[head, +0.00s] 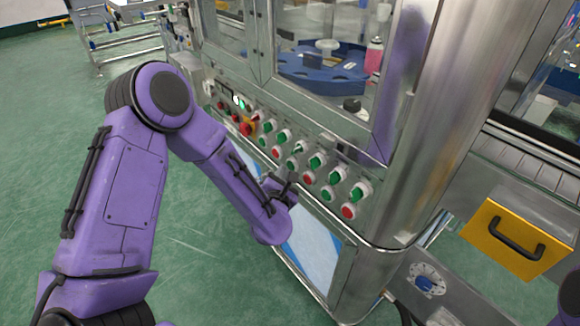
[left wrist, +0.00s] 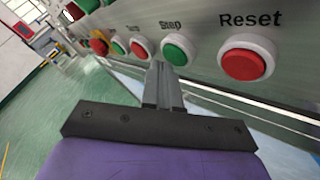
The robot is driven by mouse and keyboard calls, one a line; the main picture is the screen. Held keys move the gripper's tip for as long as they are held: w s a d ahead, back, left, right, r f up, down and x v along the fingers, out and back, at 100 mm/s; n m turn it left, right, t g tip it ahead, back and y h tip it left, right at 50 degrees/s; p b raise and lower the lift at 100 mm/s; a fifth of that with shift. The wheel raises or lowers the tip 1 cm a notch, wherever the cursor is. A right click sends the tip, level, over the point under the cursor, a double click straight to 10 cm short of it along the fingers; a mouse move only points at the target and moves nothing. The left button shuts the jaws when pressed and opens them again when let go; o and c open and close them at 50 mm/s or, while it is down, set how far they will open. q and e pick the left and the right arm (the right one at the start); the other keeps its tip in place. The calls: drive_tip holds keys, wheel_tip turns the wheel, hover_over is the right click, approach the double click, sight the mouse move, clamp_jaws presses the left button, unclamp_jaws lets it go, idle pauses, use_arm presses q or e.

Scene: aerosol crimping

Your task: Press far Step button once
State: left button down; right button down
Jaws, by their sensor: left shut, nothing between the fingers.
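The green Step button (left wrist: 178,50) with a white collar sits on the machine's panel, under its "Step" label, in the left wrist view. It appears to be the green button (head: 292,163) in the head view. My left gripper (head: 290,180) is shut and empty, close to the panel. Its fingertips (left wrist: 160,66) show just below and left of the Step button in the wrist view. I cannot tell whether they touch anything. My right gripper is not in view.
The red Reset button (left wrist: 244,62) is to the right of Step, and a smaller red button (left wrist: 139,48) to its left. More green and red buttons line the panel (head: 265,120). A yellow drawer (head: 515,240) is at the right. Green floor is free at the left.

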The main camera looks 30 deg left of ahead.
use_arm(q)
drive_tip(key=shift+s+a, duration=0.15)
drive_tip(key=shift+s, duration=0.25)
drive_tip(key=s, duration=0.1)
drive_tip(key=s+a, duration=0.1)
drive_tip(key=s, duration=0.1)
drive_tip(key=s+a, duration=0.1)
drive_tip(key=shift+s, duration=0.3)
idle(0.8)
